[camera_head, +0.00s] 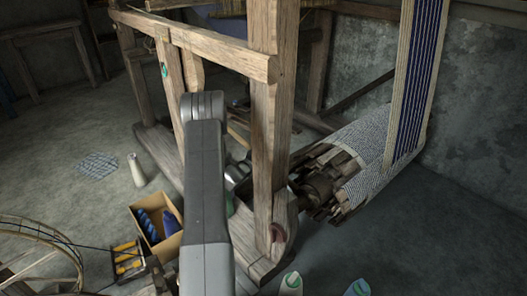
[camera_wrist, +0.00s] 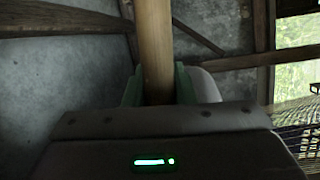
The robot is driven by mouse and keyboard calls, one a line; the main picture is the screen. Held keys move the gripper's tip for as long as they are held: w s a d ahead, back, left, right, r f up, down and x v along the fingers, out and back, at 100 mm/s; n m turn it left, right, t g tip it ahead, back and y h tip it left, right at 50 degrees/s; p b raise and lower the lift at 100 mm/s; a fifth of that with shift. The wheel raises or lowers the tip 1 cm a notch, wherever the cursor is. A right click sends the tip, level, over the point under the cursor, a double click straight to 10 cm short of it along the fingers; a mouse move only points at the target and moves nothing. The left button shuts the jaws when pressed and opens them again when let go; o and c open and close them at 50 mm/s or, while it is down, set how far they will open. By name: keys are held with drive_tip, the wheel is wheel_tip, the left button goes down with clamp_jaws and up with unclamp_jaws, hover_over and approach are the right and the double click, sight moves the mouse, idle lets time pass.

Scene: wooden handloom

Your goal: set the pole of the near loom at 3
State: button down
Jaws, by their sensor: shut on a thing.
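The near loom (camera_head: 272,130) is a worn wooden frame with an upright post and a long beam. My gray arm reaches up in front of it in the head view. In the wrist view, my gripper (camera_wrist: 158,88) has green fingers shut on a round wooden pole (camera_wrist: 154,40). The pole stands upright in that picture and runs out of its top edge. In the head view the gripper end is largely hidden behind the loom post and my arm. I cannot make out the pole's far end or any mark reading 3.
A roll of striped cloth (camera_head: 370,145) lies on the loom's right side, with a blue-striped band (camera_head: 415,70) rising from it. A cardboard box (camera_head: 150,212) with blue spools, a white cone (camera_head: 136,170) and a wheel (camera_head: 35,250) are at left.

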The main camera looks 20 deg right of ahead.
wheel_tip(320, 180, down, 6)
drive_tip(key=shift+r+n+g, duration=0.1)
drive_tip(key=shift+n+g, duration=0.3)
drive_tip(key=shift+n, duration=0.6)
drive_tip(key=c, duration=1.2)
unclamp_jaws()
drive_tip(key=shift+a, duration=0.1)
drive_tip(key=p+v, duration=0.4)
drive_tip(key=v, duration=0.9)
drive_tip(key=shift+s+a+r, duration=0.2)
drive_tip(key=shift+a+r, duration=0.05)
drive_tip(key=shift+d, duration=0.1)
